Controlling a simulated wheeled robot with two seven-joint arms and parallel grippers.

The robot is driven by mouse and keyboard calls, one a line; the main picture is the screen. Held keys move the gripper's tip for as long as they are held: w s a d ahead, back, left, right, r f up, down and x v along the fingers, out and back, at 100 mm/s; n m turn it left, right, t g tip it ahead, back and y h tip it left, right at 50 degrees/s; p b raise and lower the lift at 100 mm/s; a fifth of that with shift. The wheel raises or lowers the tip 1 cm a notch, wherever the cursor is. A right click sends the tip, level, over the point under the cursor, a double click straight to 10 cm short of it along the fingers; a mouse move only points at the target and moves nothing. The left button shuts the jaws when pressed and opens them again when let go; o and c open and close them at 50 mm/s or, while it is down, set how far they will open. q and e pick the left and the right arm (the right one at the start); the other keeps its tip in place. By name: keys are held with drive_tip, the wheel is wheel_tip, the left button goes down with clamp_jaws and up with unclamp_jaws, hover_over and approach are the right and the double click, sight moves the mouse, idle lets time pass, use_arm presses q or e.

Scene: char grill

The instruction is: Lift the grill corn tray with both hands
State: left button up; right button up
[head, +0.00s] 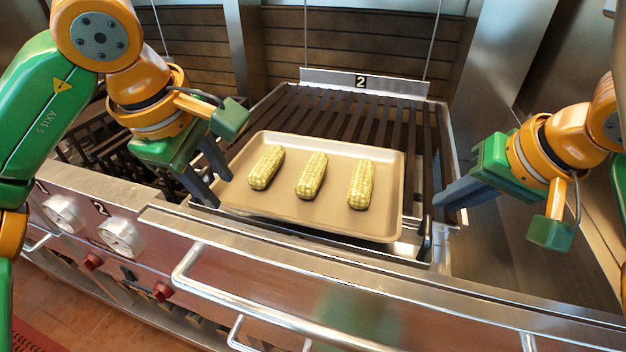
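The tan grill corn tray (333,218) lies on the dark grill grate, near its front edge. Three yellow corn cobs lie in it: a left cob (266,168), a middle cob (311,176) and a right cob (361,184). My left gripper (222,192) is at the tray's left edge with its dark fingers spread apart; whether it touches the rim is unclear. My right gripper (437,201) is to the right of the tray, apart from it, pointing left. Its fingers overlap in this view, so their gap is hidden.
The slatted grill grate (345,116) is bare behind the tray, with a "2" sign (360,81) at the back. A metal handle (185,268) juts from the front panel. Knobs (121,236) sit at the front left. A steel wall (500,75) stands at the right.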

sight(232, 204)
use_arm(q)
drive_tip(key=x, duration=0.3)
drive_tip(key=shift+w+f, duration=0.1)
drive_tip(key=shift+f, duration=0.15)
use_arm(e)
drive_tip(key=w+a, duration=0.1)
drive_tip(key=w, duration=0.1)
drive_tip(key=w+a, duration=0.1)
drive_tip(key=w, duration=0.2)
drive_tip(key=w+a, duration=0.1)
drive_tip(key=w, duration=0.2)
drive_tip(key=shift+a, duration=0.15)
use_arm(q)
drive_tip(key=shift+x, duration=0.8)
use_arm(e)
drive_tip(key=shift+x, duration=1.1)
use_arm(q)
drive_tip(key=shift+w+d+f, duration=0.1)
drive_tip(key=shift+w+f, duration=0.1)
drive_tip(key=shift+f, duration=0.2)
use_arm(e)
drive_tip(key=shift+w+a+f, duration=0.15)
drive_tip(key=shift+w+f, duration=0.25)
drive_tip(key=shift+w, duration=0.1)
use_arm(q)
drive_tip(key=shift+c, duration=1.4)
use_arm(e)
clamp_jaws()
use_arm(q)
clamp_jaws()
